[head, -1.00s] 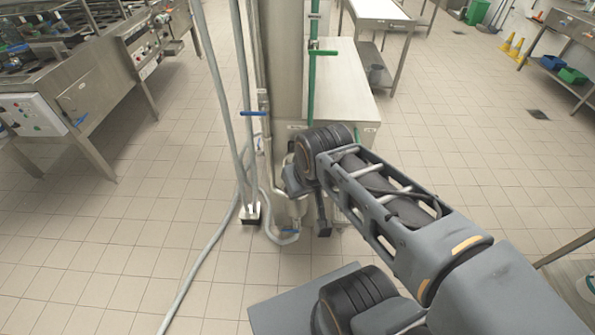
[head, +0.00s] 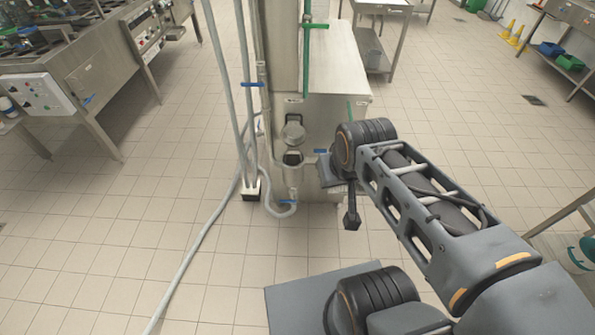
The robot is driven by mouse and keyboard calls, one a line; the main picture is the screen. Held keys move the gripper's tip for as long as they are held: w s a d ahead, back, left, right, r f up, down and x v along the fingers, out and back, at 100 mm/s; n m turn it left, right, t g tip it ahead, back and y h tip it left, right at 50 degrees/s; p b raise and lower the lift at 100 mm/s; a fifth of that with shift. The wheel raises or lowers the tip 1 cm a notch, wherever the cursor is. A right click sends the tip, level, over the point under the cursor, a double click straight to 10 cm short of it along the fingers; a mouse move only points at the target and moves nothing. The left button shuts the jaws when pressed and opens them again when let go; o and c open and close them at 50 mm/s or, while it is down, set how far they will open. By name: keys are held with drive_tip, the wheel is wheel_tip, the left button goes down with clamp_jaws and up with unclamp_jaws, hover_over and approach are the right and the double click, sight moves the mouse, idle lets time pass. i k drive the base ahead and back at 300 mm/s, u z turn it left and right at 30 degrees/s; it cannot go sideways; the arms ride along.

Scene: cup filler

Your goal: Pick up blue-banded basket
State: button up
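I cannot make out a blue-banded basket in the head view. My gripper (head: 351,220) seems to be the small dark end hanging below the wrist joint, in front of the steel cabinet and above the tiled floor. It is too small and dark to show whether its fingers are open or shut. I see nothing held in it.
A steel column with pipes, valves and a hose (head: 281,208) stands just left of my arm. A steel machine (head: 70,88) is at left. A blue bin (head: 550,48) and green bin (head: 570,62) sit on a shelf at far right.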

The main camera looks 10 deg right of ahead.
sight(292, 158)
drive_tip(key=i, duration=0.5)
drive_tip(key=z, duration=1.5)
drive_tip(key=i, duration=0.8)
drive_tip(key=u, duration=4)
